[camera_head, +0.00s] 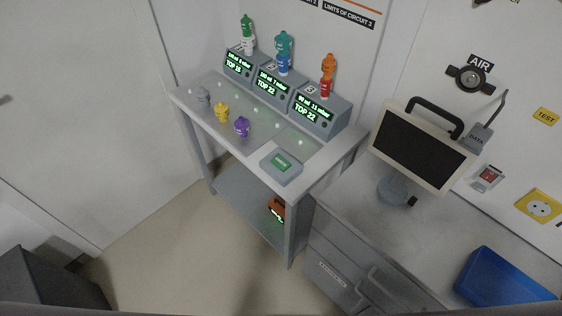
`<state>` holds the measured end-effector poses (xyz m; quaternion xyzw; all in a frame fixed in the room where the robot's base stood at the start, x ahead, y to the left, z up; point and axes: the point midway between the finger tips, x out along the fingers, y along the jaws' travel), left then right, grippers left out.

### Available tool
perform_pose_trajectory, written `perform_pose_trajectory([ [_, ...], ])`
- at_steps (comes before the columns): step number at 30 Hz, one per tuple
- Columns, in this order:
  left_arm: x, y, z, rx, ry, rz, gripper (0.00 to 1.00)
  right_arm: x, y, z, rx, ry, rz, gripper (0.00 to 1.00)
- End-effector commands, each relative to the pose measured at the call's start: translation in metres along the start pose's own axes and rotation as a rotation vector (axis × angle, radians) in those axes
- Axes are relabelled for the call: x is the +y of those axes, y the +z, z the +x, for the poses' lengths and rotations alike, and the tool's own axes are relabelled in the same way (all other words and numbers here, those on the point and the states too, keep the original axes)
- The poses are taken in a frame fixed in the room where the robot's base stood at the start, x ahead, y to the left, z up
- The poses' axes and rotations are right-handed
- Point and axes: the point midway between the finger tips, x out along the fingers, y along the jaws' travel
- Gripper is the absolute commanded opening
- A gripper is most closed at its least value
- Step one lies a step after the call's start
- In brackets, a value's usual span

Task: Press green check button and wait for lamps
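The green check button (282,163) sits on top of a small grey box (284,178) at the front right corner of the grey table (318,172). Three ventilator units stand in a row at the table's back: left (239,65), middle (273,85) and right (308,111). Each has a lit green text display, and the readings include TOP 15 and TOP 22. Small pale light spots, possibly lamps (255,112), show on the tabletop in front of the units. Neither of my grippers is in view.
Green, teal and orange-red bottle-like pieces (327,76) stand on the units. Grey, yellow (222,112) and purple (241,127) pieces stand at the table's front left. A monitor (421,147) and blue bin (503,280) are right. An orange device (276,209) is on the lower shelf.

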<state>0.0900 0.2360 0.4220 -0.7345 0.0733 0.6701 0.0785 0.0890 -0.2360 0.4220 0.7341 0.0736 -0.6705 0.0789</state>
Motion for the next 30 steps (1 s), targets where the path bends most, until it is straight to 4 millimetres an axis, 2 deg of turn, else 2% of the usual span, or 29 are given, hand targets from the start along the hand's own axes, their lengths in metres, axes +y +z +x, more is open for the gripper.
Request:
perform_pose_trajectory([
  [1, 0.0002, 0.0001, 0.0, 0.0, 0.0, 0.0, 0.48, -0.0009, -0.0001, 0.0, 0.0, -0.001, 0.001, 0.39],
  [12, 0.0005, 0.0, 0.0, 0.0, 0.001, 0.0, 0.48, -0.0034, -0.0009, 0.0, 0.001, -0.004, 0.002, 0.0],
  [30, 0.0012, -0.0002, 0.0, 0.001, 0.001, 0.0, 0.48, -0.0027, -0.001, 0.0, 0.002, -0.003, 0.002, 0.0],
])
